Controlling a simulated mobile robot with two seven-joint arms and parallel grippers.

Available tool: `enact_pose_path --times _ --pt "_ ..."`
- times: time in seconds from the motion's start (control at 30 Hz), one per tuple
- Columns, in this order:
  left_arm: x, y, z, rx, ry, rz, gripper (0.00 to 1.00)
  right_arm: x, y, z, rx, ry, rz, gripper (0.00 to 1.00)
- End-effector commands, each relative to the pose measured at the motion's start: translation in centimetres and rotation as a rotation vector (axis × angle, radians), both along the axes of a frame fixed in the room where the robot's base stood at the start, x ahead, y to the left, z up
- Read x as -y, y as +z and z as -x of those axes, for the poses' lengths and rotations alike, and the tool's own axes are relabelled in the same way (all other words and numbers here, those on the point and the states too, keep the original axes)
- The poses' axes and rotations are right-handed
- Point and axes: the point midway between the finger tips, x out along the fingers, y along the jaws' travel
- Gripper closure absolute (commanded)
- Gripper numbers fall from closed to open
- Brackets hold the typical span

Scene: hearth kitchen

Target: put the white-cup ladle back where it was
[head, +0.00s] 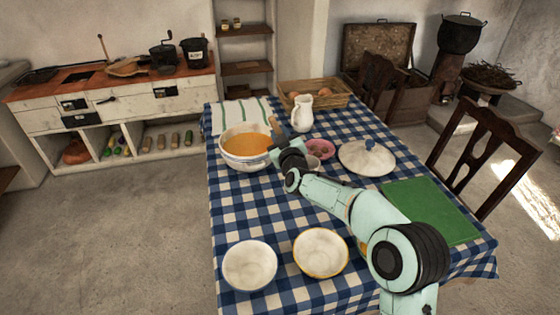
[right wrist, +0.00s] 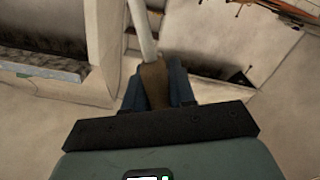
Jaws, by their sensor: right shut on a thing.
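My right gripper (head: 277,146) is over the table beside the soup pot (head: 229,161), at its right rim. It is shut on the brown wooden handle of the ladle (head: 275,126), which sticks up above the fingers. In the right wrist view the brown handle (right wrist: 155,86) sits between the fingers, and a pale shaft (right wrist: 143,30) runs from it out of the top of the picture. I cannot make out the ladle's cup for certain. The pot is a wide white bowl-shaped vessel holding orange soup. My left gripper is not in view.
A white lid (head: 365,161) with a blue knob, a pink dish (head: 320,148) and a white pitcher (head: 302,113) stand near the gripper. Two bowls (head: 249,266) (head: 321,253) are at the front. A green board (head: 430,212) lies right; a striped towel (head: 232,112) lies behind the pot.

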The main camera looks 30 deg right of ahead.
Motion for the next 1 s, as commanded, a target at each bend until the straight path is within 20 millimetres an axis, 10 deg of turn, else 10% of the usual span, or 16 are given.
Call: enact_pose_path --times 0.5,1.0 --pt "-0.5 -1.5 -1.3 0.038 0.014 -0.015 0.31 0.0 -6.8 0.0 0.0 -0.001 0.0 1.0" --pt "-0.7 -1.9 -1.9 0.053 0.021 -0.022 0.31 0.0 -7.6 0.0 0.003 0.0 0.001 1.0"
